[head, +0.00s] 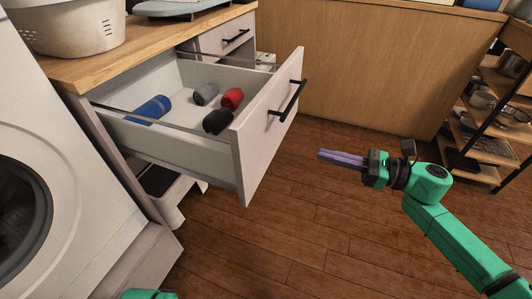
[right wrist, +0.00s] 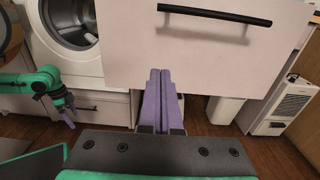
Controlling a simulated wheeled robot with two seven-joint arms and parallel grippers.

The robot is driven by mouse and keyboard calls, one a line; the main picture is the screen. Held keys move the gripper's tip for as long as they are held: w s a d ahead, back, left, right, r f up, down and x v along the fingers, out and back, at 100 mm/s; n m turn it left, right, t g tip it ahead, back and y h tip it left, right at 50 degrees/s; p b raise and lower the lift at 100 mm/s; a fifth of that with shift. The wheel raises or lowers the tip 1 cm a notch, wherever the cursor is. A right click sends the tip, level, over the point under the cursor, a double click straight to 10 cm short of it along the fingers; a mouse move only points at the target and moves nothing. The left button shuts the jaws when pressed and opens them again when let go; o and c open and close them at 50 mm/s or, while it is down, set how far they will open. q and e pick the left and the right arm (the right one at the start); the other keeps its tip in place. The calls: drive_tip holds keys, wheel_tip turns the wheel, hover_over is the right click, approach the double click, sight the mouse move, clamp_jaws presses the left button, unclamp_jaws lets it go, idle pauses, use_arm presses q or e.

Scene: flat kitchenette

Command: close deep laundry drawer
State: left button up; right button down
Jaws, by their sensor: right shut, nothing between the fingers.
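The deep laundry drawer (head: 262,135) is pulled far out of the wooden-topped counter, with rolled cloths inside. Its white front has a black bar handle (head: 288,100). In the right wrist view the drawer front (right wrist: 200,55) fills the upper middle, with the handle (right wrist: 215,15) near the top edge. My right gripper (head: 320,156) is shut and empty, to the right of the drawer front and apart from it in the head view. Its purple fingers (right wrist: 160,75) point toward the lower part of the front. My left gripper (right wrist: 70,120) shows small at the left of the right wrist view.
A washing machine (head: 35,170) stands left of the drawer. A smaller drawer (head: 225,38) is behind it, and a basket (head: 70,25) sits on the counter. A shelf rack (head: 490,120) stands at the right. The wooden floor before the drawer is clear.

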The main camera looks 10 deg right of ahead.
sight(267, 139)
drive_tip(key=x, duration=1.1)
drive_tip(key=shift+w+a+r, duration=0.1)
drive_tip(key=shift+w+a, duration=0.1)
drive_tip(key=shift+a, duration=0.1)
drive_tip(key=shift+w+a, duration=0.15)
drive_tip(key=shift+a, duration=0.1)
use_arm(q)
drive_tip(key=shift+f, duration=0.25)
drive_tip(key=shift+w+r, duration=0.1)
drive_tip(key=shift+w, duration=0.05)
